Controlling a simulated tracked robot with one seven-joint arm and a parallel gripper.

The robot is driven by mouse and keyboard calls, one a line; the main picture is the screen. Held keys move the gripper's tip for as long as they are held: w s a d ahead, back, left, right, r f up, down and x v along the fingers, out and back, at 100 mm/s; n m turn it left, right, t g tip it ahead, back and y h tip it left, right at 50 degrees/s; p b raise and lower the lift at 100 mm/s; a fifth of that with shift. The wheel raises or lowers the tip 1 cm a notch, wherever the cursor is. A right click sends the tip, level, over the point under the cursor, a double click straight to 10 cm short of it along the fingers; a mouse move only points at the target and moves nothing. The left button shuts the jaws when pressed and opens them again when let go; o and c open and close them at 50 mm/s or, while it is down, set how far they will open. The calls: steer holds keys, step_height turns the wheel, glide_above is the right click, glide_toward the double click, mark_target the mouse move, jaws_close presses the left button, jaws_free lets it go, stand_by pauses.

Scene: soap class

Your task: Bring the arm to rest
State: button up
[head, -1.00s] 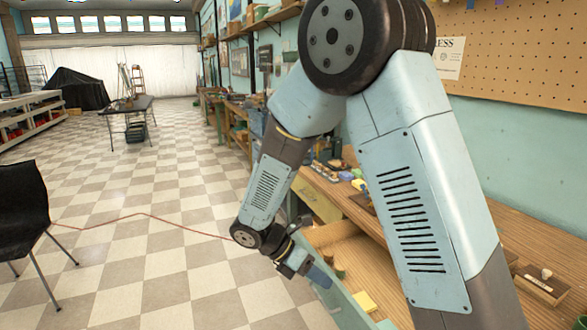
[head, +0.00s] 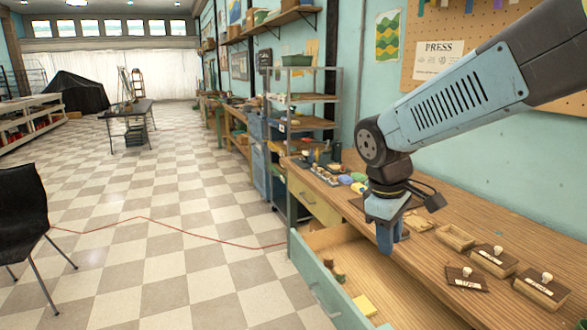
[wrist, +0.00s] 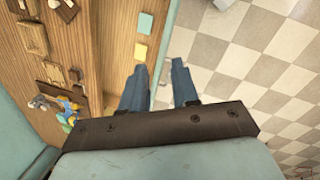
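My gripper (head: 392,238) hangs fingers-down over the right side of the open drawer, by the front edge of the wooden bench, in the head view. In the wrist view my gripper (wrist: 157,85) shows two blue fingers spread apart with nothing between them. The drawer's front edge and the checkered floor lie beneath and beyond them. My arm reaches in from the upper right, above the bench.
The drawer (head: 330,292) stands pulled out, with a yellow block (head: 365,305) inside. A metal shelf (head: 300,125) stands behind.

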steer(key=s+d+r+m+t+y, duration=0.2)
steer(key=s+d+r+m+t, duration=0.2)
steer(key=s+r+m, duration=0.3)
steer(key=shift+s+d+m+t, duration=0.35)
steer(key=shift+s+m, duration=0.1)
steer(key=shift+m, duration=0.75)
